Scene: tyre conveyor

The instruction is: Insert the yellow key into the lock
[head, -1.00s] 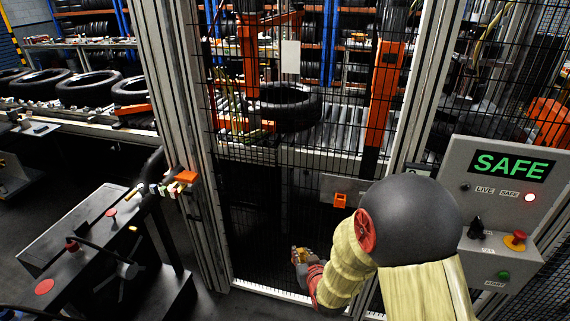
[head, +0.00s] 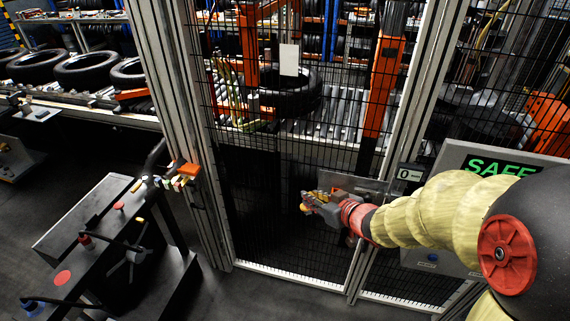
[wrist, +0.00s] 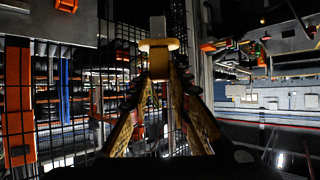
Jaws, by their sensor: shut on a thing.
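My gripper (head: 306,203) is in front of the mesh door in the head view, coming from the right. In the wrist view my gripper (wrist: 160,75) is shut on the yellow key (wrist: 172,44), whose yellow disc and pale block show at the fingertips. The key is in the air and touches nothing else that I can see. A grey plate (head: 352,182) on the door lies just behind my gripper. In the wrist view an orange fitting (wrist: 67,5), seemingly the lock, sits on a grey plate at the top left, apart from the key.
The control box (head: 475,160) with a green SAFE sign is at right, partly behind my arm. Mesh fencing (head: 255,165) and door posts are close to my gripper.

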